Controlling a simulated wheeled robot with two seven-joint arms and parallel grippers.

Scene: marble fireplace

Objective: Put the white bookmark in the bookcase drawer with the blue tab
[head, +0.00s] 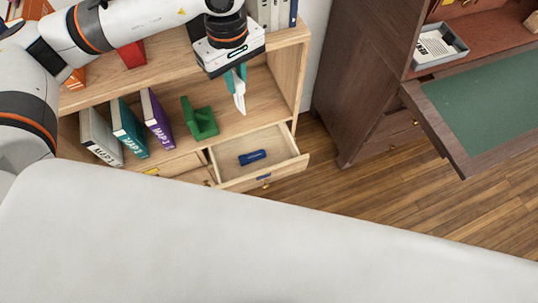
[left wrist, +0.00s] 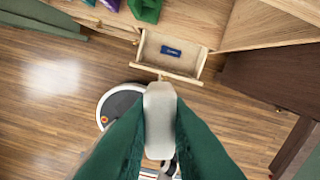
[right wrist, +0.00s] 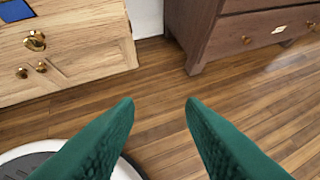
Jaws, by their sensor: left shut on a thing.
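My left gripper (head: 238,78) is shut on the white bookmark (head: 239,96). It hangs tip down in front of the bookcase, above the open drawer in the head view. In the left wrist view the bookmark (left wrist: 159,118) sits between the green fingers, its top end near the drawer's front edge. The bookcase drawer (head: 232,178) is pulled open and has a blue tab (head: 264,176) on its front. A small dark blue item (head: 252,157) lies inside the drawer (left wrist: 166,67). My right gripper (right wrist: 160,104) is open and empty, low over the floor near the bookcase.
On the bookcase shelf (head: 225,118) stand leaning books (head: 130,128) and a green bookend (head: 200,118). A dark wood desk (head: 375,80) with a green writing surface (head: 490,95) is to the right. A pale surface (head: 250,240) fills the head view's foreground.

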